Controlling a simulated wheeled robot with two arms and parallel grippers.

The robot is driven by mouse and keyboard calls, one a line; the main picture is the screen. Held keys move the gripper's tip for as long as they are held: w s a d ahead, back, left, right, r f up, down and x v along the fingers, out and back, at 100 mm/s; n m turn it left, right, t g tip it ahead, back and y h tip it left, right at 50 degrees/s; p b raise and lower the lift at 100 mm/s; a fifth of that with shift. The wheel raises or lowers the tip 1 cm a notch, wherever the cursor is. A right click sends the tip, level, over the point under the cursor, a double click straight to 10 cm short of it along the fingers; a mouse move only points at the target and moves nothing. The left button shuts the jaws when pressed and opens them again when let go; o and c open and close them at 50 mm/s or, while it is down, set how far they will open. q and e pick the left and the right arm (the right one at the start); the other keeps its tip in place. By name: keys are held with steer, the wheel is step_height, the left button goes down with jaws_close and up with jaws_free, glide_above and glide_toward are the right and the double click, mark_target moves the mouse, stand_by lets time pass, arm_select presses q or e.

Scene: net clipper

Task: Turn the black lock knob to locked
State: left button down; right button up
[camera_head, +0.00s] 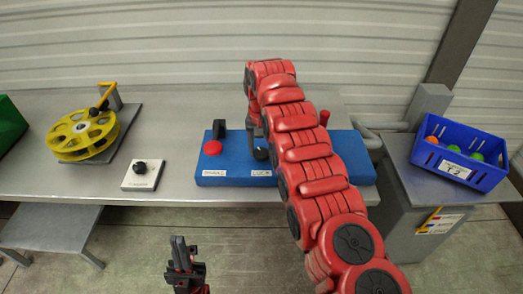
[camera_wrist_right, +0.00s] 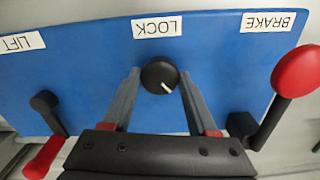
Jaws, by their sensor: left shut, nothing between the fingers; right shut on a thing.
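The black lock knob (camera_wrist_right: 158,75) sits on the blue panel (camera_wrist_right: 100,70) just below the upside-down LOCK label (camera_wrist_right: 157,26) in the right wrist view. Its short white mark points to the lower right there. My right gripper (camera_wrist_right: 159,78) has one finger on each side of the knob and is shut on it. In the head view the knob (camera_head: 261,154) shows beside the red right arm, behind the LOCK label; the right gripper is mostly hidden by its arm. My left gripper (camera_head: 184,247) is shut and empty, in front of the table, away from the panel.
A brake lever with a red ball (camera_wrist_right: 297,71) and a lift lever with a red handle (camera_wrist_right: 43,158) flank the knob. A yellow reel (camera_head: 82,135), a white plate with a black knob (camera_head: 132,184) and a blue bin (camera_head: 482,175) stand further off.

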steer(key=m, duration=0.3)
steer(key=shift+m, duration=0.3)
steer(key=shift+m+p, duration=0.4)
steer(key=shift+m, duration=1.3)
steer(key=o, duration=1.4)
